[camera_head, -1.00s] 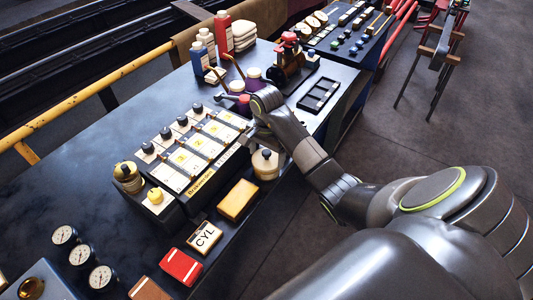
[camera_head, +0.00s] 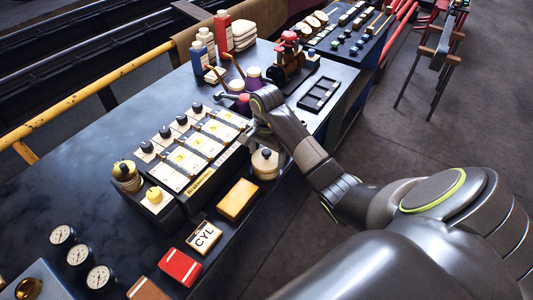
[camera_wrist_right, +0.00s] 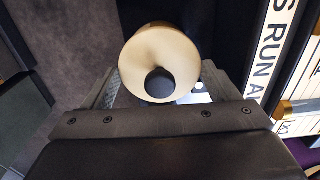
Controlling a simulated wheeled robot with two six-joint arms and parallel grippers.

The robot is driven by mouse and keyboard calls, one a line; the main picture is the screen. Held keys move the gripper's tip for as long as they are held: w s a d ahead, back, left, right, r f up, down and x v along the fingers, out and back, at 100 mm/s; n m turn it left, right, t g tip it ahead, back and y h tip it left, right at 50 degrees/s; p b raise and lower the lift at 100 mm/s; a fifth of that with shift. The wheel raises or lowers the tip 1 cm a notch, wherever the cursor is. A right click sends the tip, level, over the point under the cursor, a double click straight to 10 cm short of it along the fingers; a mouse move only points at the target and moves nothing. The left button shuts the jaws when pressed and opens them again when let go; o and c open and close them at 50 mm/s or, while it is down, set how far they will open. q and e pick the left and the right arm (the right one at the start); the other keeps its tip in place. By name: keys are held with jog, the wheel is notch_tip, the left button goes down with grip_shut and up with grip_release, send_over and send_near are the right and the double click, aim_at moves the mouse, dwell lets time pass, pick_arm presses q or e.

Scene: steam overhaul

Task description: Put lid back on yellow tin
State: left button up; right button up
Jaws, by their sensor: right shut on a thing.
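A pale yellow tin (camera_head: 265,172) stands on the dark bench, right of the row of white labelled plates. A pale lid with a black knob (camera_head: 266,154) shows at its top; I cannot tell whether it rests fully on the tin. My right gripper (camera_head: 256,142) is at the lid, and the wrist hides part of it. In the right wrist view, the round cream lid (camera_wrist_right: 150,50) with its black knob (camera_wrist_right: 160,83) shows between the fingers, and the gripper is shut on it. My left gripper is not in view.
A dark rack with labelled plates (camera_head: 190,160) stands close left of the tin. A yellow box (camera_head: 238,200), a CYL card (camera_head: 204,237) and a red box (camera_head: 180,267) lie near the front edge. Bottles (camera_head: 223,33) stand at the back. A black tray (camera_head: 319,94) lies farther right.

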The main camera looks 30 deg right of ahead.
dwell(0.4)
jog(key=o, duration=0.9)
jog(key=shift+r, duration=0.15)
jog(key=shift+r+p, duration=0.7)
jog(key=shift+r, duration=0.55)
jog(key=shift+r+p, duration=2.15)
jog(key=shift+p, duration=0.05)
grip_shut()
